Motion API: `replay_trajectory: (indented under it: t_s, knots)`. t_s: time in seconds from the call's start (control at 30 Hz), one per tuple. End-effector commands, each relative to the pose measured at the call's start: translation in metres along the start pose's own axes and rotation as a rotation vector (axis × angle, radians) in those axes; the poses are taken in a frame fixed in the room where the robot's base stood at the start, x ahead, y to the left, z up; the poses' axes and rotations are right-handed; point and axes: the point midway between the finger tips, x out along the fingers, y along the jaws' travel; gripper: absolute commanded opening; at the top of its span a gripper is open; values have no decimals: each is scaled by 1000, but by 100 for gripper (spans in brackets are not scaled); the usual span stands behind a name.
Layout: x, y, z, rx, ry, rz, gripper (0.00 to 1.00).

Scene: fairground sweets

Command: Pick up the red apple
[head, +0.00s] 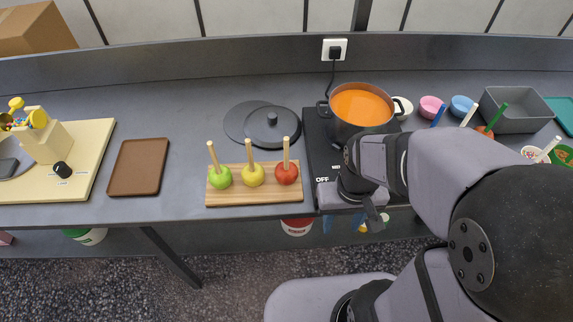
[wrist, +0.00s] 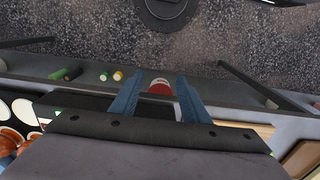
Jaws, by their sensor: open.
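The red apple (head: 286,173) stands on a stick at the right end of a wooden board (head: 250,197), with a yellow apple (head: 253,176) and a green apple (head: 220,177) to its left. My gripper (head: 342,225) is at the counter's front edge, to the right of and apart from the red apple. In the wrist view, its two blue fingers (wrist: 158,82) are spread, with nothing held between them. The red apple cannot be made out in the wrist view.
A pot (head: 360,107) of orange liquid stands on a black hob behind my gripper. A dark lid (head: 272,126) lies behind the board. A brown tray (head: 138,168) lies to the left. Bowls and a grey bin (head: 517,110) are at the right.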

Motion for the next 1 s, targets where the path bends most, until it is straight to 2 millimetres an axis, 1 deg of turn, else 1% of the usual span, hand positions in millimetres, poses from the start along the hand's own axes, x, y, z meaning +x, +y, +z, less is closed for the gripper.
replay_trajectory:
  t_s: [0.37, 0.47, 0.6, 0.63, 0.67, 0.77, 0.8, 0.87, 0.9, 0.97, 1.0]
  knots:
    - [-2, -1, 0, -6, 0, 0, 32]
    - [-7, -7, 1, -33, -7, 0, 32]
    - [-11, -23, 11, -110, -67, 3, 32]
    - [-13, -28, 9, -131, -76, 5, 32]
    - [-16, -33, 5, -151, -79, 6, 32]
    - [-29, -55, -29, -219, -52, 6, 32]
    - [-35, -64, -44, -240, -37, 5, 32]
    - [-45, -77, -67, -266, -12, 4, 32]
    - [-52, -86, -83, -277, 8, 2, 32]
    - [-62, -96, -105, -283, 38, -2, 32]
    - [-69, -102, -120, -282, 58, -4, 32]
